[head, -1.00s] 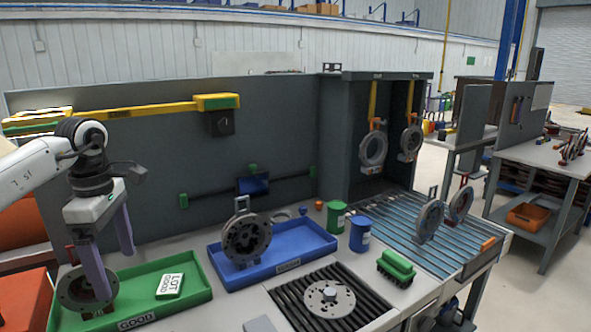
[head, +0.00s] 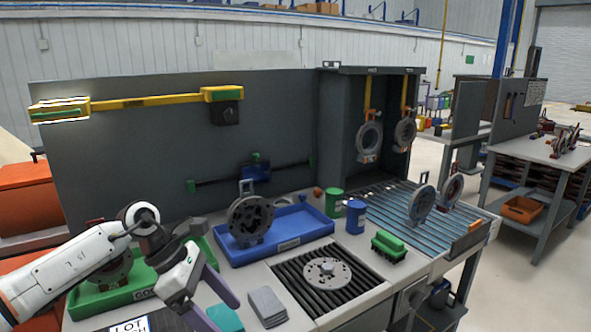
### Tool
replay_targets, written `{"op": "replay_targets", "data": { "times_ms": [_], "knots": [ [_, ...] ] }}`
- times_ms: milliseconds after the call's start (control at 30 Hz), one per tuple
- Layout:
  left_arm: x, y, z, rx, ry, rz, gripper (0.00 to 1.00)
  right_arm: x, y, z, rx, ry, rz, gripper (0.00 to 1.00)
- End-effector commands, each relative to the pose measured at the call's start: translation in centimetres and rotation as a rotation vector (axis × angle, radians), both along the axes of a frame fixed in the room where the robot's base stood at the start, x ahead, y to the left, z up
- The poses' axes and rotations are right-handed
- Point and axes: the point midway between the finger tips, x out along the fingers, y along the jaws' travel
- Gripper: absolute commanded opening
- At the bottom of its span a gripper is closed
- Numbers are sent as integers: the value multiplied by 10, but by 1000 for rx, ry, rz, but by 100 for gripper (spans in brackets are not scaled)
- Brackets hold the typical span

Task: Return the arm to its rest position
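My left arm (head: 75,265) comes in from the left, bent low over the front of the bench. My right gripper is not in view.
A blue tray (head: 300,230) holds an upright flange (head: 249,219). Another flange (head: 327,271) lies on a black roller section. Flanges hang on hooks in the grey booth (head: 340,120).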

Motion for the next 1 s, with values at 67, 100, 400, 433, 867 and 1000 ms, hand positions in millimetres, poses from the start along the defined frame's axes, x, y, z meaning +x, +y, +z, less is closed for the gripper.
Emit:
{"op": "replay_targets", "data": {
  "times_ms": [67,100,400,433,867,1000],
  "knots": [
    [-24,-56,-25,-186,82,42,88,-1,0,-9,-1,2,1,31],
    [-35,-84,-29,-296,134,83,88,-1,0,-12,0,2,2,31],
    [-69,-184,-14,-1028,696,602,88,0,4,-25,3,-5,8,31],
    [-67,-182,-15,-1089,765,671,88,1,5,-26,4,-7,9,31],
    [-90,-50,-191,-1628,1811,1910,88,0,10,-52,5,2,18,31],
    [-148,-11,-266,1303,-1629,-1825,88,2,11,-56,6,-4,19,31]
  ]
}}
